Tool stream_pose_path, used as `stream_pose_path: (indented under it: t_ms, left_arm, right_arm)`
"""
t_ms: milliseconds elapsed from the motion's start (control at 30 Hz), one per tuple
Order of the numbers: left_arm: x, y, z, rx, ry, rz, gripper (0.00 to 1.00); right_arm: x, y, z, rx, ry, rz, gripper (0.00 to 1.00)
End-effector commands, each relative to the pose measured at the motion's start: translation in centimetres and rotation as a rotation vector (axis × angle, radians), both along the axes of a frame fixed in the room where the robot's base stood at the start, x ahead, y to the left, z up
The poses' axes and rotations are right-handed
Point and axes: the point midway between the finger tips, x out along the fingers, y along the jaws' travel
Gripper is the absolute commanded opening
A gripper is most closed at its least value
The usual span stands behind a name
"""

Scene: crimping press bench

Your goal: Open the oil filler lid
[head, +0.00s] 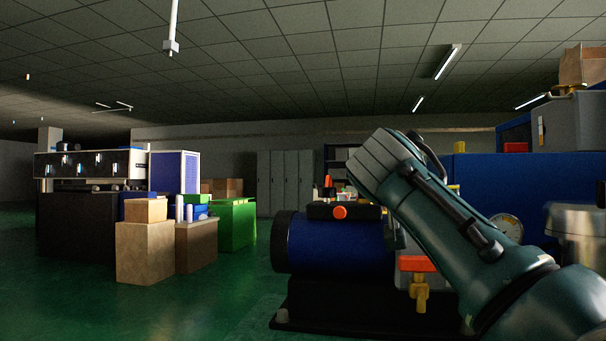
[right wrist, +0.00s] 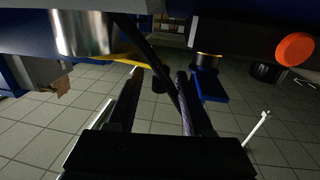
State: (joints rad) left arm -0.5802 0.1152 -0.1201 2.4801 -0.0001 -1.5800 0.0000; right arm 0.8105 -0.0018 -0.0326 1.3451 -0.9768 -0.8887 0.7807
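In the right wrist view, which looks upside down, a small blue flap (right wrist: 210,87) sits at a short neck with a yellow rim (right wrist: 208,60). It may be the oil filler lid, but I cannot tell for certain or read how far it is raised. My right gripper (right wrist: 158,78) is open, with its two dark fingers apart and nothing clearly held between them. The flap is just right of the right finger in that view; I cannot tell whether they touch. In the head view my right arm covers the middle of the machine, and its fingers are hidden. My left gripper is out of view.
A blue motor (head: 335,244) carries a black box with an orange button (head: 339,212). A red-handled valve (head: 417,264), a gauge (head: 507,227) and a silver cylinder (head: 577,222) surround my arm. Cartons (head: 145,252) stand at left, with open green floor between them and the motor.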

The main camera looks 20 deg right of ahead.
Motion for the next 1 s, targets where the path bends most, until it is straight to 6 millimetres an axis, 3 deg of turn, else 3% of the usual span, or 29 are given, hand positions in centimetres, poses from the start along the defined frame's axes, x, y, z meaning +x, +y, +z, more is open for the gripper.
stream_pose_path:
  t_ms: [333,800,1000]
  left_arm:
    - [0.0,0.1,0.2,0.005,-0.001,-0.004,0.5]
    - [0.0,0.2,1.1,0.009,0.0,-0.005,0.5]
    - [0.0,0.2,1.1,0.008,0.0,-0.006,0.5]
  right_arm:
    - [-0.7,0.7,0.0,0.001,-0.001,0.003,0.51]
    - [-6.8,5.5,-0.1,0.001,0.001,0.002,0.51]
    - [-7.8,6.2,0.0,0.0,0.0,-0.001,0.51]
